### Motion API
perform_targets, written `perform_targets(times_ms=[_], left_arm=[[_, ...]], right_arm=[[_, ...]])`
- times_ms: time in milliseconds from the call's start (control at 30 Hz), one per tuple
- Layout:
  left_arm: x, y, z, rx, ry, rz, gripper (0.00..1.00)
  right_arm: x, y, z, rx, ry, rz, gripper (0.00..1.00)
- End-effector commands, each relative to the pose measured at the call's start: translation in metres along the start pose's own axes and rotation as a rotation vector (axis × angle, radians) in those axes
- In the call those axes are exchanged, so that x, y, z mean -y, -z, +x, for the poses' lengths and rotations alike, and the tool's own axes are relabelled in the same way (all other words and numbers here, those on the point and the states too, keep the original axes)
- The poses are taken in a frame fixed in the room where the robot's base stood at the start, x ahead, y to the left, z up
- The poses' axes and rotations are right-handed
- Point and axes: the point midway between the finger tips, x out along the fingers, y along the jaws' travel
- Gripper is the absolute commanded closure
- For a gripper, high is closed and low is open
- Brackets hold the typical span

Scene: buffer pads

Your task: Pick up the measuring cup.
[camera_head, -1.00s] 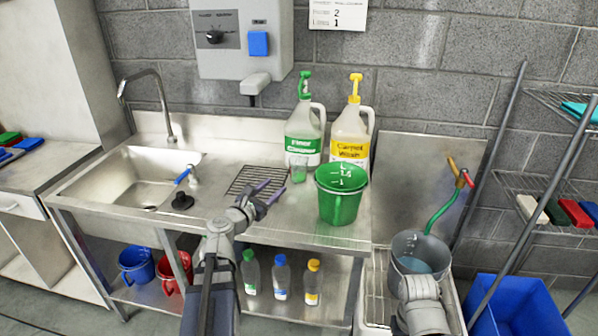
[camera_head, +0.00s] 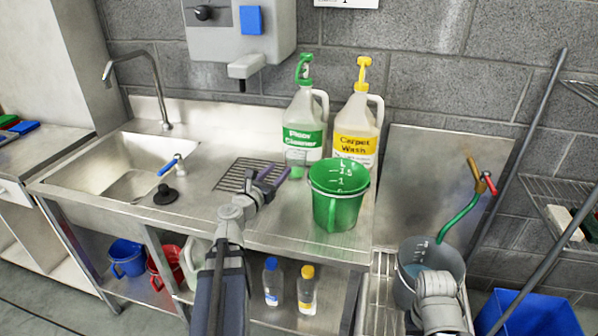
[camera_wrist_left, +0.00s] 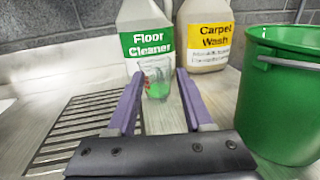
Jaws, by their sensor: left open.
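The measuring cup (camera_head: 296,164) is a small clear cup with green in its lower part. It stands upright on the steel counter in front of the floor cleaner jug (camera_head: 304,132). It also shows in the left wrist view (camera_wrist_left: 155,80). My left gripper (camera_head: 270,180) has purple fingers and is open and empty. In the left wrist view its fingertips (camera_wrist_left: 160,82) point at the cup, which appears in the gap between them. I cannot tell whether the tips reach around it. My right arm shows at the lower right; its gripper is not visible.
A green bucket (camera_head: 338,205) stands close to the right of the cup. A carpet wash jug (camera_head: 357,130) stands behind. A black drain grid (camera_head: 236,178) lies left of the cup, beside the sink (camera_head: 115,180). A grey bucket (camera_head: 450,262) stands lower right.

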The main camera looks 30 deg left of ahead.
Motion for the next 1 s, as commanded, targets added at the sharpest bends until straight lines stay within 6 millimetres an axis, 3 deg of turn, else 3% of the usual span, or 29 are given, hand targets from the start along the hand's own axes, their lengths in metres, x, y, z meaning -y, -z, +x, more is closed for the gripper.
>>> perform_targets(times_ms=[33,367,633,900,1000], left_arm=[[0.000,0.013,0.000,0.000,0.000,0.000,0.49],[0.000,0.049,0.000,0.000,0.000,0.001,0.49],[0.000,0.050,0.002,0.000,0.001,0.001,0.49],[-0.001,0.049,0.027,0.000,0.002,0.001,0.49],[0.000,0.049,0.027,0.000,0.001,0.001,0.49]], right_arm=[[0.001,0.001,0.013,0.000,0.000,0.000,1.00],[0.005,0.003,0.048,0.000,0.000,0.000,1.00],[0.005,0.003,0.049,0.000,0.000,0.000,1.00],[0.005,0.003,0.049,0.000,0.000,0.000,1.00],[0.005,0.003,0.049,0.000,0.000,0.000,1.00]])
